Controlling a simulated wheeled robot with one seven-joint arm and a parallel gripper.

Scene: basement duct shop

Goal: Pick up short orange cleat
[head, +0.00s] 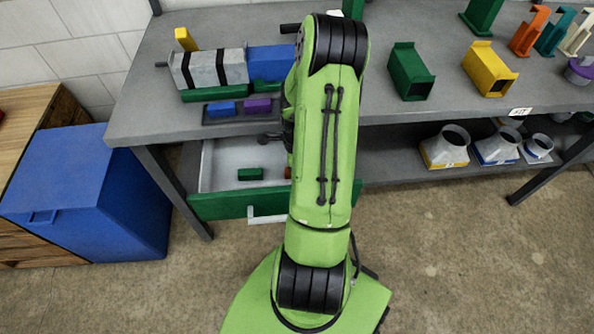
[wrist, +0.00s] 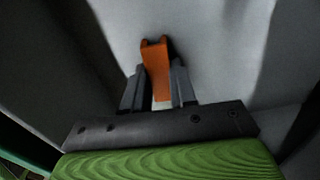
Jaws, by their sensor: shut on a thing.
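The short orange cleat (wrist: 155,58) stands between the two dark fingers of my gripper (wrist: 160,78) in the wrist view. The fingers are shut on it, one on each side, and its notched end sticks out past the fingertips. Pale grey surface lies beyond it; I cannot tell whether the cleat touches it. In the head view my arm hides most of the gripper. A small reddish-orange sliver shows beside the arm, inside the open drawer (head: 225,165); I cannot tell if it is the same cleat.
A short green piece (head: 250,174) lies in the drawer, whose green front (head: 230,205) faces me. The grey workbench (head: 385,112) above holds a metal duct (head: 207,69), a blue block (head: 270,62), and green and yellow channels. A blue bin (head: 90,190) stands at left.

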